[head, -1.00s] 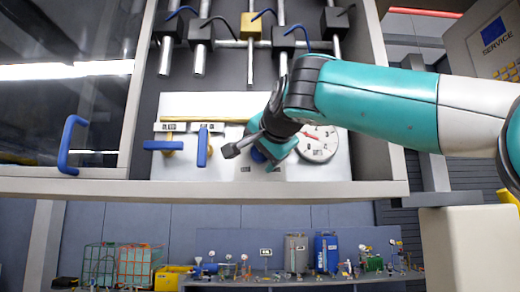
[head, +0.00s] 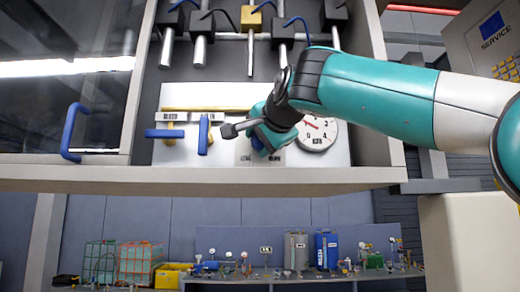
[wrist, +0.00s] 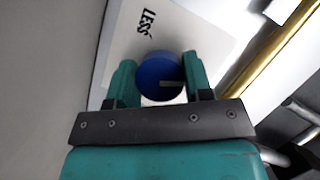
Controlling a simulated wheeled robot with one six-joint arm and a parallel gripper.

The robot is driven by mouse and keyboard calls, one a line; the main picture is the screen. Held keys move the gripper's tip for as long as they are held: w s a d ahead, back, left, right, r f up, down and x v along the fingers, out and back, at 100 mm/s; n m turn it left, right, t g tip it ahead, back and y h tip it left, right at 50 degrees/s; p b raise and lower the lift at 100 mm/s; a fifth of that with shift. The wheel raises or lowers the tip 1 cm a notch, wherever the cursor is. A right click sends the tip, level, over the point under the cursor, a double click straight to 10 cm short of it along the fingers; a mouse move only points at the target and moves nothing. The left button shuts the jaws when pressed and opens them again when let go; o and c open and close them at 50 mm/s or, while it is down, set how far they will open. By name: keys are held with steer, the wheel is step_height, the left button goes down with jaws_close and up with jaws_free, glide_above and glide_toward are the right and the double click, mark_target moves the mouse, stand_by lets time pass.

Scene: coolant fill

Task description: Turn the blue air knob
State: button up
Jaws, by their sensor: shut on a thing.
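The blue air knob (wrist: 158,76) is a round blue cap with a pale mark on its face, in the wrist view. It sits between the two teal fingers of my gripper (wrist: 158,68), which is shut on it. A white label reading "LESS" lies on the panel just beyond it. In the head view my gripper (head: 268,138) is at the white panel (head: 225,155), left of the dial gauge (head: 318,134). There the gripper and wrist hide most of the knob.
Two blue-handled valves, one with a horizontal handle (head: 165,133) and one with an upright handle (head: 203,135), are left of my gripper. A blue door handle (head: 70,132) is further left. A ledge (head: 200,178) runs below the panel.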

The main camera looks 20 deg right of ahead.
steer(key=m+b, duration=0.2)
steer(key=b, duration=0.1)
steer(key=shift+f+t+y+b, duration=0.3)
steer(key=shift+f+t, duration=0.1)
steer(key=m+t+b, duration=0.1)
steer(key=m+b, duration=0.2)
steer(key=shift+y+b, duration=0.35)
steer(key=shift+y, duration=0.05)
steer(key=m+b, duration=0.1)
steer(key=m+t+b, duration=0.1)
steer(key=m, duration=0.1)
steer(key=m+t+b, duration=0.1)
steer(key=m, duration=0.1)
steer(key=shift+r+h+b, duration=0.25)
steer(key=shift+h+b, duration=0.05)
steer(key=shift+m, duration=0.4)
steer(key=o, duration=0.9)
steer(key=shift+r, duration=0.1)
